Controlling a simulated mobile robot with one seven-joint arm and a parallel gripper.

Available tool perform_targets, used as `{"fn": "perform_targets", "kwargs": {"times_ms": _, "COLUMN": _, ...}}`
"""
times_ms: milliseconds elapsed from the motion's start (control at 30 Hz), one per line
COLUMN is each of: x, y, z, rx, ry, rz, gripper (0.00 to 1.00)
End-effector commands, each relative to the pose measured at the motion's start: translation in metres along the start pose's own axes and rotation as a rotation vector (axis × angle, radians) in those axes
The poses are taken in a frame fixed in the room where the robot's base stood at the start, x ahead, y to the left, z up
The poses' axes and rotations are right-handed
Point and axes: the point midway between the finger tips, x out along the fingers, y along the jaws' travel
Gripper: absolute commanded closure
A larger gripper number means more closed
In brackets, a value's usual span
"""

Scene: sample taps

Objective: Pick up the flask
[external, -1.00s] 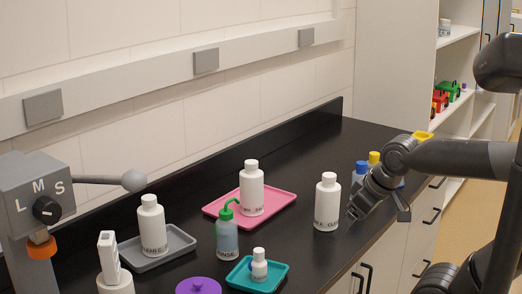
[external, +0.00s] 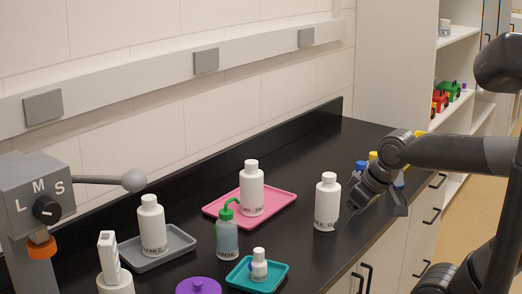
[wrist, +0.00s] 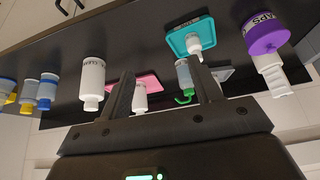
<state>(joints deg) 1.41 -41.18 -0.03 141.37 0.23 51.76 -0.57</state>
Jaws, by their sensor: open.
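No thing here is plainly marked as a flask, and I cannot tell which container is meant. A white capped bottle (external: 327,203) stands upright on the bare black counter; it shows left of the fingers in the wrist view (wrist: 92,77). Similar white bottles stand on the pink tray (external: 251,190) and the grey tray (external: 152,228). A small white bottle (external: 259,266) stands on the teal tray. A wash bottle (external: 227,242) with a green spout stands between them. My gripper (external: 374,207) is open and empty, just right of the nearest white bottle and apart from it; its fingers show in the wrist view (wrist: 164,88).
Bottles with blue (external: 361,166) and yellow (external: 373,156) caps stand behind my gripper. A purple lid-like piece (external: 198,286) lies at the front. A grey L-M-S device (external: 38,195) with a lever is at the left. A low black rim runs along the wall.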

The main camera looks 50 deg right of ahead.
Motion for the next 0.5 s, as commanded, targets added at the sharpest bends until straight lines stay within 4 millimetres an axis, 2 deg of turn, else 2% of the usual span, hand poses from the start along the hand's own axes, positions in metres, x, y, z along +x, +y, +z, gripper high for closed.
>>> {"fn": "perform_targets", "kwargs": {"times_ms": 167, "x": -0.004, "y": 0.032, "z": -0.054, "rx": 0.075, "ry": -0.017, "rz": 0.039, "gripper": 0.42}}
{"fn": "perform_targets", "kwargs": {"times_ms": 267, "x": -0.004, "y": 0.060, "z": -0.089, "rx": 0.124, "ry": -0.025, "rz": 0.064, "gripper": 0.42}}
{"fn": "perform_targets", "kwargs": {"times_ms": 367, "x": -0.002, "y": 0.093, "z": -0.121, "rx": 0.172, "ry": -0.032, "rz": 0.088, "gripper": 0.42}}
{"fn": "perform_targets", "kwargs": {"times_ms": 500, "x": 0.005, "y": 0.147, "z": -0.160, "rx": 0.239, "ry": -0.044, "rz": 0.120, "gripper": 0.42}}
